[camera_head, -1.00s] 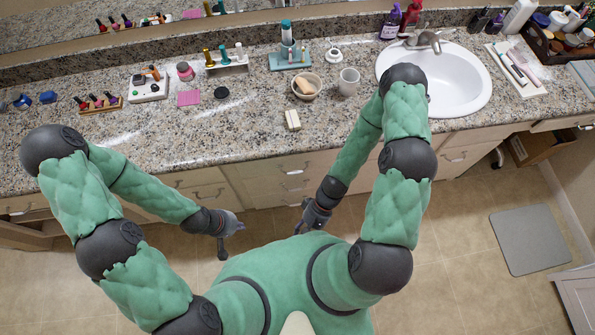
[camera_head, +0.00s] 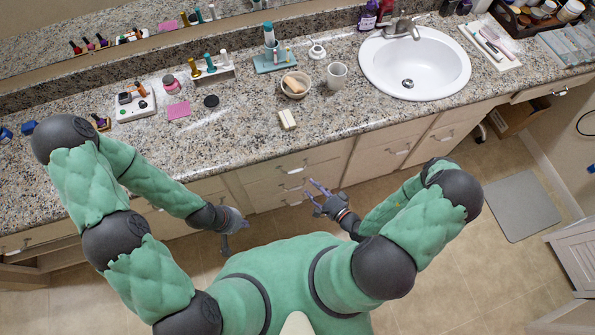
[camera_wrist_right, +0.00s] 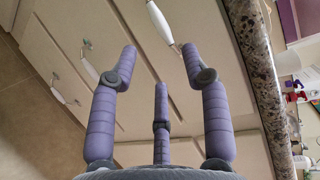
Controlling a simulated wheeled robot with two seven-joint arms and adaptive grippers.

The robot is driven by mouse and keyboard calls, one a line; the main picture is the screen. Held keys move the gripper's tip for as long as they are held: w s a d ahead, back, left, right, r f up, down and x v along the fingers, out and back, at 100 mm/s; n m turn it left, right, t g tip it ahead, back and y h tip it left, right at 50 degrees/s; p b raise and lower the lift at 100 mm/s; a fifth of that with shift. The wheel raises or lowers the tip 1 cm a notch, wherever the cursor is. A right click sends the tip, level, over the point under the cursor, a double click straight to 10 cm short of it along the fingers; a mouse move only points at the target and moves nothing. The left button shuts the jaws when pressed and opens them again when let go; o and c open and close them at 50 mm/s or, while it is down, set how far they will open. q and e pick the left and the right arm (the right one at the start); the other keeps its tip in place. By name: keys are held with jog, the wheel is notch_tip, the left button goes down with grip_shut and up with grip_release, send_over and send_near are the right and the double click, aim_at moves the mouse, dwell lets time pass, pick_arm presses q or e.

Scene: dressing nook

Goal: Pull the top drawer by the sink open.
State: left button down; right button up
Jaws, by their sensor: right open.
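The top drawer (camera_head: 315,158) by the sink is cream and sits flush in the cabinet under the counter, left of the sink (camera_head: 415,65). Its pale handle (camera_head: 293,169) also shows in the right wrist view (camera_wrist_right: 159,22), beyond the fingertips. My right gripper (camera_head: 314,189) is open and empty in front of the drawer stack, apart from the handle. Its spread fingers show in the wrist view (camera_wrist_right: 160,62). My left gripper (camera_head: 232,235) hangs low in front of the cabinets to the left, touching no drawer; its finger opening is unclear.
Lower drawers with handles (camera_wrist_right: 88,66) lie beneath the top one. The granite counter edge (camera_wrist_right: 257,75) runs close beside the right gripper's view. A soap bar (camera_head: 287,120), bowl (camera_head: 295,88) and cup (camera_head: 337,75) stand on the counter above. The tiled floor in front is clear.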

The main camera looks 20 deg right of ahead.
aim_at(297, 171)
jog(key=b+x, duration=0.1)
jog(key=x, duration=0.9)
jog(key=shift+w+a+f+b, duration=0.1)
jog(key=shift+w+a+b, duration=0.1)
jog(key=shift+b, duration=0.15)
grip_shut()
